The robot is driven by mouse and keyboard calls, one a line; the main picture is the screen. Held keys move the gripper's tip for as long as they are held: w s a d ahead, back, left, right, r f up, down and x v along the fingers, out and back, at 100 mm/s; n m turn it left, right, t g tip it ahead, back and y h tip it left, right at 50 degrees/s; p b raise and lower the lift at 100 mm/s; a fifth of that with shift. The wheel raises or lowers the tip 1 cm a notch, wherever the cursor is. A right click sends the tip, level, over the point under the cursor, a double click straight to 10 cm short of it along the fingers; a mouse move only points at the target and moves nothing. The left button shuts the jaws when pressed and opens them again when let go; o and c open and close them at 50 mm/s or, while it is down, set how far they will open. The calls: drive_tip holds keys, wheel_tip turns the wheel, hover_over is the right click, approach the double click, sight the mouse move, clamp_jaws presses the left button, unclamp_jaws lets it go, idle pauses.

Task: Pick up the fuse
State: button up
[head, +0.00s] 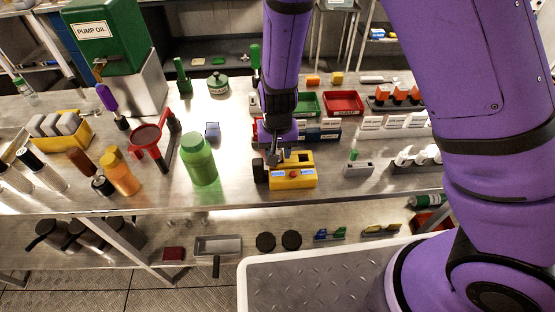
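I cannot single out the fuse with certainty at this size. Small candidates are a green-topped piece on a grey block (357,169) and white cylinders in a rack (418,158), both on the steel bench right of my gripper. My gripper (272,157) points down at the left end of a yellow box (293,178) with a red button and blue labels. The fingertips are small and dark against the box, so contact, opening and any held thing cannot be made out.
A green bottle (199,160) and red funnel stand (147,141) stand left of the yellow box. Red (343,103) and green (307,104) trays and white labelled boxes (394,121) crowd the back right. Bare bench (232,180) lies between bottle and box.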

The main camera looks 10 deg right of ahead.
drive_tip(key=shift+f, duration=0.6)
drive_tip(key=c, duration=0.7)
drive_tip(key=shift+c, duration=0.2)
drive_tip(key=shift+r, duration=0.15)
